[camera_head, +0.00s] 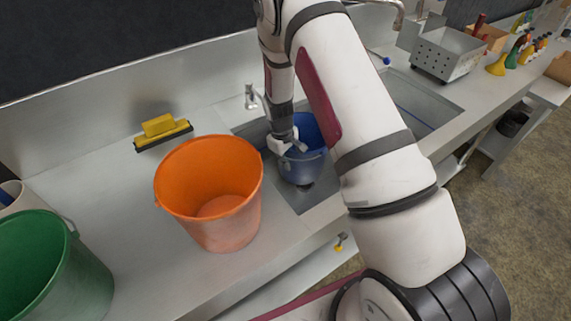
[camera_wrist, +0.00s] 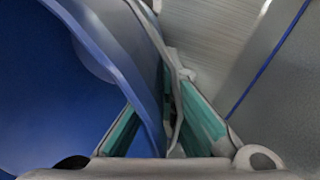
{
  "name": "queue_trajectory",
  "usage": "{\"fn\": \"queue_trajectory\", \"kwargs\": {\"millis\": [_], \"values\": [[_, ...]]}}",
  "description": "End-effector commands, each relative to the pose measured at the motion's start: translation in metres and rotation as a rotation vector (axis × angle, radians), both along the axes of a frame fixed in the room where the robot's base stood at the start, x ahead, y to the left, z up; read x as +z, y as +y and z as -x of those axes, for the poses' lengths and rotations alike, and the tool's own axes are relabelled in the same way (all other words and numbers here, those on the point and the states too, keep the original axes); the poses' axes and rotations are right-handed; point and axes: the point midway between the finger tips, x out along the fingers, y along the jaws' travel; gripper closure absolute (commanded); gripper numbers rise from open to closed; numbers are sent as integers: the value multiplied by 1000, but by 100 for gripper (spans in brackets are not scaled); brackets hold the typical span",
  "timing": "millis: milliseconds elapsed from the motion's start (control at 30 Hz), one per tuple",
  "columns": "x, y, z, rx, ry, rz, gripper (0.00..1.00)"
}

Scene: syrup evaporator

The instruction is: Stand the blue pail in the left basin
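The blue pail (camera_head: 305,166) is upright, or nearly so, inside the left basin (camera_head: 250,130) of the steel sink. I cannot tell whether its base rests on the basin floor. My gripper (camera_head: 287,146) is at the pail's left rim in the head view. In the wrist view the pail's blue wall (camera_wrist: 60,90) fills the left side, and its rim runs down between the teal-padded fingers (camera_wrist: 168,115), which close together on it. My arm hides part of the sink and the pail's right side.
An orange bucket (camera_head: 222,218) stands on the counter left of the basin, with a green bucket (camera_head: 75,270) farther left. A tap (camera_head: 252,96) rises at the basin's back edge. A perforated metal box (camera_head: 445,55) stands at right.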

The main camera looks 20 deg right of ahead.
Motion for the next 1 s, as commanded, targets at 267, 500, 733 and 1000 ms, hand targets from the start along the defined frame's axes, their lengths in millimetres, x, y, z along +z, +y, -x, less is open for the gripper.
{"fn": "queue_trajectory", "kwargs": {"millis": [267, 500, 733, 1000], "values": [[-11, 2, 3, 1, 3, -1, 100], [-15, 2, 3, 1, 4, 0, 100], [-14, 2, 4, 1, 5, -1, 75], [-8, 2, 3, 0, 3, -1, 75]]}}
